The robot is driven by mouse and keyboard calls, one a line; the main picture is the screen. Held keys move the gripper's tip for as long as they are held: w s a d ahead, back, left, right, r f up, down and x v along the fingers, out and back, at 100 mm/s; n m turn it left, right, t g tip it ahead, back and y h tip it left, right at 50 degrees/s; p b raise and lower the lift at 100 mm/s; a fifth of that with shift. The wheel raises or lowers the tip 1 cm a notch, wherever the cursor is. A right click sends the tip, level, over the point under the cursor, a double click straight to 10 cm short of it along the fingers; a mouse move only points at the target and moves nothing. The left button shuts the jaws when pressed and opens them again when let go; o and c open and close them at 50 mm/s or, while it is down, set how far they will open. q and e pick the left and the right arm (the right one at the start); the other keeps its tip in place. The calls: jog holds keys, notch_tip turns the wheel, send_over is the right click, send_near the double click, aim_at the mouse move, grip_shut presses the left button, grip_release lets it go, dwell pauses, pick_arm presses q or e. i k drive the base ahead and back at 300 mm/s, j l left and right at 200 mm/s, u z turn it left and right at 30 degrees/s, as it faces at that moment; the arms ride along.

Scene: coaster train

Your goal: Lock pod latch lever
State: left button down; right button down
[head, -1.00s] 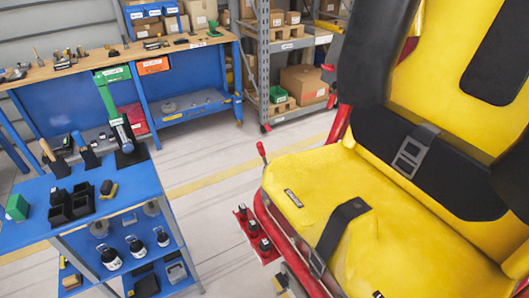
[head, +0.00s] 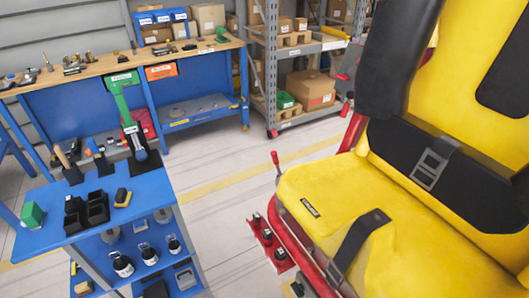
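A black belt with a buckle (head: 433,163) lies across the seat back. Neither of my grippers is in view.
A blue cart (head: 150,187) with black bins, a green block and a green-handled tool stands at left. A blue workbench (head: 60,112) and a grey shelf rack (head: 271,75) are behind. Bare floor (head: 215,215) lies between cart and pod.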

aim_at(273, 154)
jog(key=i+j, duration=0.1)
jog(key=j, duration=0.4)
jog(key=i+j, duration=0.1)
jog(key=j, duration=0.4)
jog(key=i+j, duration=0.1)
jog(key=j, duration=0.4)
jog(key=z, duration=1.85)
